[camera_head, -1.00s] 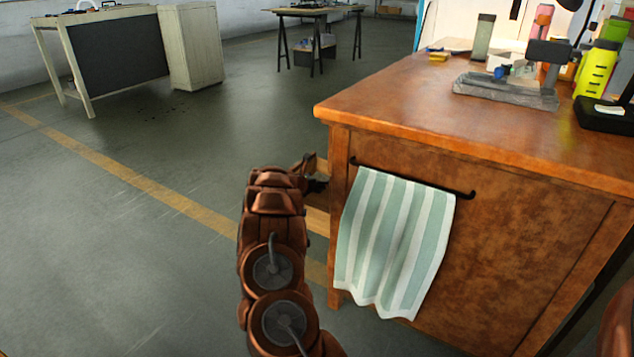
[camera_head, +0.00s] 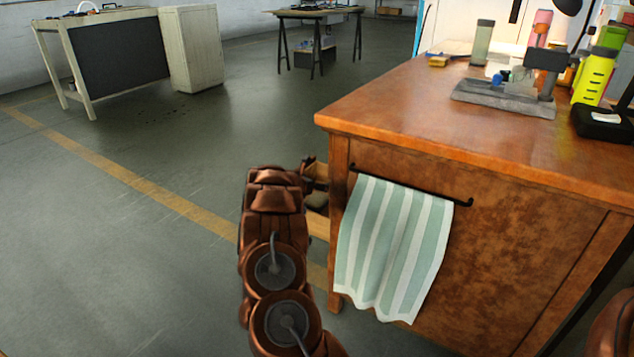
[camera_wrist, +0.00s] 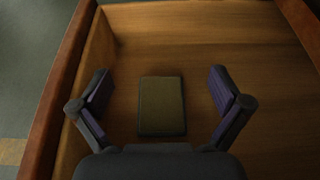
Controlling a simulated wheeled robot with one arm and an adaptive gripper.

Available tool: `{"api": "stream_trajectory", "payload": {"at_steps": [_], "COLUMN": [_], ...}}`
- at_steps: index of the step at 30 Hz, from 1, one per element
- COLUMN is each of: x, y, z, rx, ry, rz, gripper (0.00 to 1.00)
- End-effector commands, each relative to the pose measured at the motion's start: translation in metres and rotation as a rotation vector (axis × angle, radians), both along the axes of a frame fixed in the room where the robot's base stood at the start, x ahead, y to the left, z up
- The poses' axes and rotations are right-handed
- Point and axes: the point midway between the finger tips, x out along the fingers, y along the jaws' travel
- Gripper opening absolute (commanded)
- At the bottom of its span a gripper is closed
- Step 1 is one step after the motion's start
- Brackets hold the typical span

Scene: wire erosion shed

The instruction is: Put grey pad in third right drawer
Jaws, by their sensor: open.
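The grey pad (camera_wrist: 162,106), a dark grey-brown rectangle in this light, lies flat on the wooden floor of an open drawer (camera_wrist: 250,45) in the wrist view. My gripper (camera_wrist: 160,72) is open above the drawer, its fingers on either side of the pad with clear gaps. Nothing is held. In the head view, the pulled-out drawer (camera_head: 317,225) shows beside the wooden cabinet (camera_head: 470,250), largely hidden behind my arm. I cannot tell which drawer it is from these views.
A striped green-white towel (camera_head: 392,248) hangs from a bar on the cabinet's side. The cabinet top holds a grey stand (camera_head: 505,97), a yellow-green bottle (camera_head: 594,76) and other items. Open floor lies left of the cabinet. A white cabinet (camera_head: 190,48) stands far back.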

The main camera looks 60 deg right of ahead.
Motion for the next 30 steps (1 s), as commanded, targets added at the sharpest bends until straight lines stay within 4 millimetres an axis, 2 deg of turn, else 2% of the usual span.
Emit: {"api": "stream_trajectory", "payload": {"at_steps": [18,24,30], "x": [-0.002,-0.002,-0.003], "y": [0.083,0.098,0.101], "z": [0.035,0.039,0.041], "rx": [0.001,0.003,0.001], "ry": [-0.003,-0.002,-0.004], "rz": [0.003,0.006,0.004], "gripper": [1.0,1.0,1.0]}}
